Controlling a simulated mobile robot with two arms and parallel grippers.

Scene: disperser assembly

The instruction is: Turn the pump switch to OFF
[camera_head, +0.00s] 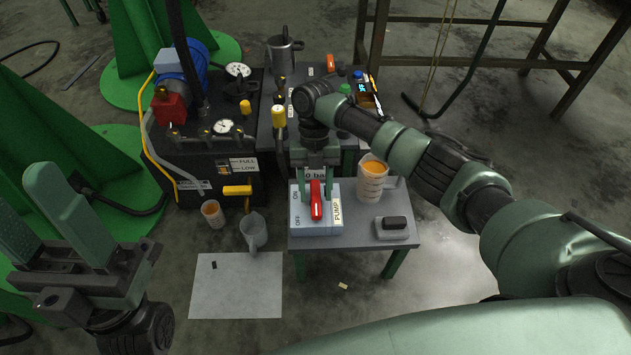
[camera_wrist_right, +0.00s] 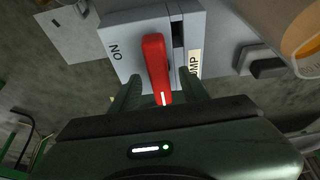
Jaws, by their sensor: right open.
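The pump switch is a pale grey box (camera_head: 328,226) marked ON, OFF and PUMP on the small grey table. Its red handle (camera_head: 316,203) runs lengthwise along the top; I cannot tell for certain which setting it is at. My right gripper (camera_head: 316,177) is open over the far part of the box. In the wrist view, its two fingers (camera_wrist_right: 161,93) stand on either side of the white-marked end of the red handle (camera_wrist_right: 156,62), with gaps visible. My left gripper (camera_head: 68,228) is open and empty at the left, far from the switch.
A beaker of orange liquid (camera_head: 371,181) stands close right of the switch, with a grey block with a black top (camera_head: 392,226) in front of it. The pump unit (camera_head: 205,160), an orange cup (camera_head: 212,212) and a clear jug (camera_head: 253,231) are left. White paper (camera_head: 235,290) lies on the floor.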

